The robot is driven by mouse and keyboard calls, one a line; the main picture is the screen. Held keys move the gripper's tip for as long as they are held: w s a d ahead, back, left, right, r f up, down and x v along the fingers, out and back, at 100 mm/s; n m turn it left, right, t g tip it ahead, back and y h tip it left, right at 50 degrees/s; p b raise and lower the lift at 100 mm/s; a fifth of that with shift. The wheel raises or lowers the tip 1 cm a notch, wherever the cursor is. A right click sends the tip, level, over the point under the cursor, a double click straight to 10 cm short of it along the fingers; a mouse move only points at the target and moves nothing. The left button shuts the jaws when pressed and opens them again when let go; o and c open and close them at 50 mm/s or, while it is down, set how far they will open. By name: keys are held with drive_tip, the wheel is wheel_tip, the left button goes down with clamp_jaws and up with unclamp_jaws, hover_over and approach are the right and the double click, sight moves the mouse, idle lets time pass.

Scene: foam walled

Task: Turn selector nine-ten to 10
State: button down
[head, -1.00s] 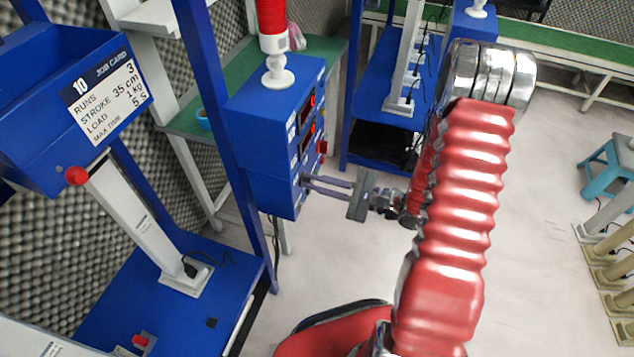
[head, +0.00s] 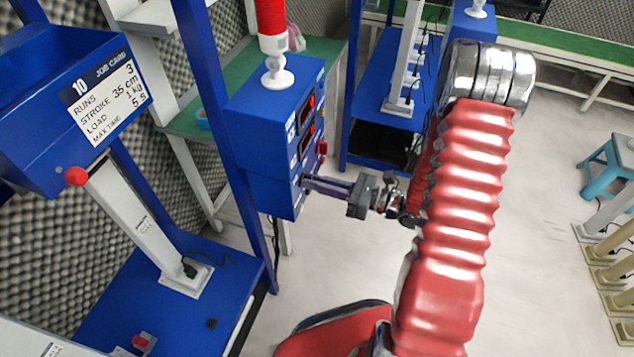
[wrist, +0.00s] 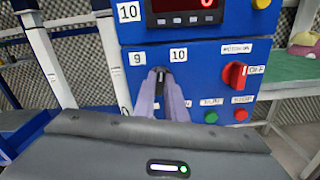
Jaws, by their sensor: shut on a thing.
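The selector nine-ten (wrist: 160,76) is a small dark knob on the blue control box (head: 272,185), below the displays. A label 9 (wrist: 137,58) is at its upper left and a label 10 (wrist: 178,54) at its upper right. My gripper (wrist: 160,84) reaches the panel straight on, with its fingers shut on the knob from both sides. The fingers hide most of the knob, so I cannot tell which number it points to. In the head view my gripper (head: 306,182) touches the lower front of the box.
A display (wrist: 185,18) is above. A blue post (head: 228,130) stands left of the box.

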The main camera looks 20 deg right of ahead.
drive_tip(key=shift+f+m, duration=0.15)
drive_tip(key=shift+m, duration=1.45)
drive_tip(key=c, duration=1.8)
unclamp_jaws()
drive_tip(key=shift+d, duration=0.1)
drive_tip(key=v, duration=1.3)
drive_tip(key=shift+s+d, duration=0.25)
drive_tip(key=shift+s, duration=0.05)
